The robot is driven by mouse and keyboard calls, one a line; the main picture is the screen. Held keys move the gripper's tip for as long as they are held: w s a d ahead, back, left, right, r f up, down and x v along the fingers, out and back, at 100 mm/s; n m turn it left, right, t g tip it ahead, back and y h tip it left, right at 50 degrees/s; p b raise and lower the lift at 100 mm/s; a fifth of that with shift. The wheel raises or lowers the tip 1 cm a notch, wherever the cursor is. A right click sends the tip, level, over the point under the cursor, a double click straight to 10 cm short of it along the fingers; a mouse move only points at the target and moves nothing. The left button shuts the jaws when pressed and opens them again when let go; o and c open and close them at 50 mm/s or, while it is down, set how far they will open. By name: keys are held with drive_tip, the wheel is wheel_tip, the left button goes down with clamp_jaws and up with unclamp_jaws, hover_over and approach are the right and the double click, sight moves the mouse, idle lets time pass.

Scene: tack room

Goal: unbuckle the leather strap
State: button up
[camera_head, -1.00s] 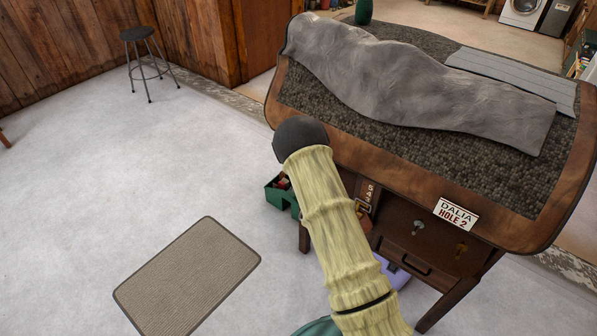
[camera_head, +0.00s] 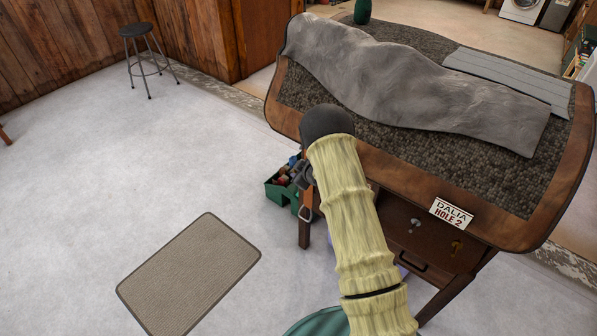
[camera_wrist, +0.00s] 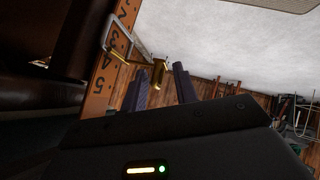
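The leather strap (camera_wrist: 105,75) is orange-brown with dark printed numbers and holes, at the left of the wrist view. A silver buckle frame (camera_wrist: 110,32) lies across it. A brass prong (camera_wrist: 135,63) reaches from the buckle to the right. My gripper (camera_wrist: 162,70) has its two dark fingers apart, with the prong's bent end in or in front of the gap. I cannot tell whether they touch.
The wooden bench (camera_head: 290,100) carries a grey cover (camera_head: 400,80). Its front has a sign (camera_head: 451,213), a drawer (camera_head: 410,258) and keys. A green crate (camera_head: 277,192) stands beside the leg. A mat (camera_head: 190,270) and a stool (camera_head: 140,50) are on the open floor at left.

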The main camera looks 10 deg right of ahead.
drive_tip(key=shift+s+r, duration=0.1)
drive_tip(key=shift+s, duration=0.05)
drive_tip(key=b+v, duration=0.2)
drive_tip(key=v, duration=1.5)
drive_tip(key=shift+r, duration=0.1)
drive_tip(key=s+a+r+m+g+h+p, duration=0.1)
drive_tip(key=s+r+m+g, duration=0.2)
drive_tip(key=s, duration=0.9)
drive_tip(key=s+r+m+g+h+p, duration=0.1)
drive_tip(key=s+r+m+g+h, duration=0.1)
drive_tip(key=s+r+m+g, duration=0.2)
drive_tip(key=s+r+m, duration=0.3)
drive_tip(key=s+r, duration=0.1)
drive_tip(key=s, duration=0.4)
drive_tip(key=shift+a+m, duration=0.3)
drive_tip(key=shift+a, duration=0.05)
